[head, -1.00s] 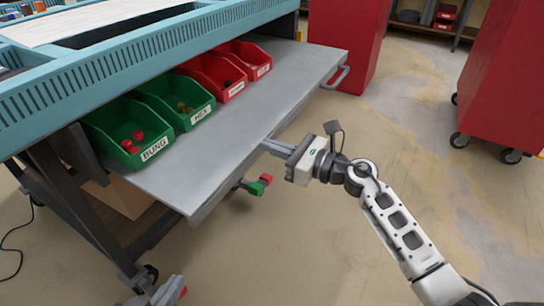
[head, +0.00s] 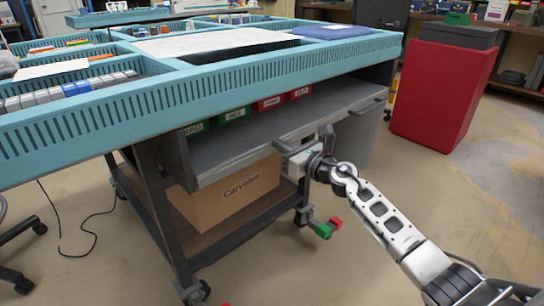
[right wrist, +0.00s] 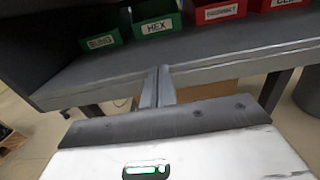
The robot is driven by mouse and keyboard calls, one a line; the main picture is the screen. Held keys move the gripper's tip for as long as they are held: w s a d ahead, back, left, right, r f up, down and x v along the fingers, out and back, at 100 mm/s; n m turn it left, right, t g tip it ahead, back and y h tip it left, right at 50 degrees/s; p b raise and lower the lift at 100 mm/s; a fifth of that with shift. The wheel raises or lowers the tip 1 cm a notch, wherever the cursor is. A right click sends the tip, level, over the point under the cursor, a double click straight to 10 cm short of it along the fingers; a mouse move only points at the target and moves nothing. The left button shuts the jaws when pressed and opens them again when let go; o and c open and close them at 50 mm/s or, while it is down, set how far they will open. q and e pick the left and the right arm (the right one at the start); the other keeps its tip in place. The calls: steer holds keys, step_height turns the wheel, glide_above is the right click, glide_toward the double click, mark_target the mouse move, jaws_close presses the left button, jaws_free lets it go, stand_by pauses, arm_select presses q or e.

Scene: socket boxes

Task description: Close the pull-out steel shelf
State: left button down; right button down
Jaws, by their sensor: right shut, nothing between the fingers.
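The pull-out steel shelf (head: 242,142) is a grey plate under the blue bench top, with a bar handle (head: 368,107) at its right end. Green and red bins (head: 236,114) stand on it, partly hidden by the bench rim. My right gripper (head: 280,146) is shut and empty, its fingertips at the shelf's front edge. In the right wrist view, the closed fingers (right wrist: 158,80) overlap the shelf's front lip (right wrist: 220,68); they look to be touching it. My left gripper is not in view.
The blue bench (head: 200,78) overhangs the shelf. Below it is a cardboard box (head: 230,195) on a lower deck, with a castor with red and green pedals (head: 325,229) nearby. A red cabinet (head: 440,95) stands at right. Floor in front is clear.

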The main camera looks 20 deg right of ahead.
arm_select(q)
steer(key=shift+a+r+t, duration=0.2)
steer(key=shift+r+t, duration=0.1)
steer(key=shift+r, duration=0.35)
arm_select(e)
steer(key=shift+w+a+r, duration=0.15)
steer(key=shift+w+r, duration=0.15)
steer(key=shift+w, duration=0.25)
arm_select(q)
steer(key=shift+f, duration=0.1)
arm_select(e)
steer(key=shift+s, duration=0.1)
